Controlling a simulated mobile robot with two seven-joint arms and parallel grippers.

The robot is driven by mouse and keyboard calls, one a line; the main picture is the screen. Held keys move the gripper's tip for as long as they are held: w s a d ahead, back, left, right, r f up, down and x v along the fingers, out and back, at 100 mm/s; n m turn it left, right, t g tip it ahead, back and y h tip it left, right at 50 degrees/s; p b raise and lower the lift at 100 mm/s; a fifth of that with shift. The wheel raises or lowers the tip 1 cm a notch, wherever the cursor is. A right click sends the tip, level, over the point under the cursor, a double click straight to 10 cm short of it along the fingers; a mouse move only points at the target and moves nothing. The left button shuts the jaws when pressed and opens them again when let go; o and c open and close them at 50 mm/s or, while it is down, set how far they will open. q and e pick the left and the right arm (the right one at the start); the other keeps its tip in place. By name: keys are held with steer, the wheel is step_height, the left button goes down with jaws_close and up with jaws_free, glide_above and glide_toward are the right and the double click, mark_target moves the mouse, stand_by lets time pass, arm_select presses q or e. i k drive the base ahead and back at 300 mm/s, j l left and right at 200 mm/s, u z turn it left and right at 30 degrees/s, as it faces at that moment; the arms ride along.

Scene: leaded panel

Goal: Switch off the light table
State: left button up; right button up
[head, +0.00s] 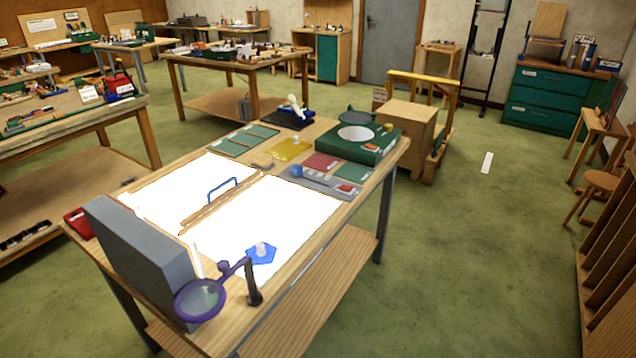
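The light table (290,215) glows bright white in two panels set in a wooden workbench, so it is lit. A brown wooden strip (215,205) with a blue handle (222,188) lies between the panels. A grey control strip (322,182) lies at the far right edge of the lit surface. It has a blue knob (296,171) at its left end and a red button or switch (346,188) at its right end. Its switch position is too small to tell. Neither of my grippers shows in the head view.
A blue glass piece (261,255) with a pale knob lies on the near panel. A purple magnifier (200,299) and a tall grey box (140,255) stand at the near edge. A green machine (355,146) stands at the far end.

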mark_target(344, 188)
steer(key=u, duration=0.35)
steer(key=i+l+u, duration=0.1)
steer(key=u, duration=0.2)
steer(key=l+u, duration=0.15)
steer(key=u, duration=0.2)
steer(key=i+l+u, duration=0.2)
steer(key=l, duration=0.15)
steer(key=l+u, duration=0.2)
steer(key=i+l+u, duration=0.1)
steer(key=l+u, duration=0.15)
steer(key=l, duration=0.2)
steer(key=i+l, duration=0.1)
steer(key=l, duration=0.55)
steer(key=l+u, duration=0.1)
steer(key=l, duration=0.55)
steer(key=i+l, duration=0.15)
steer(key=l, duration=0.55)
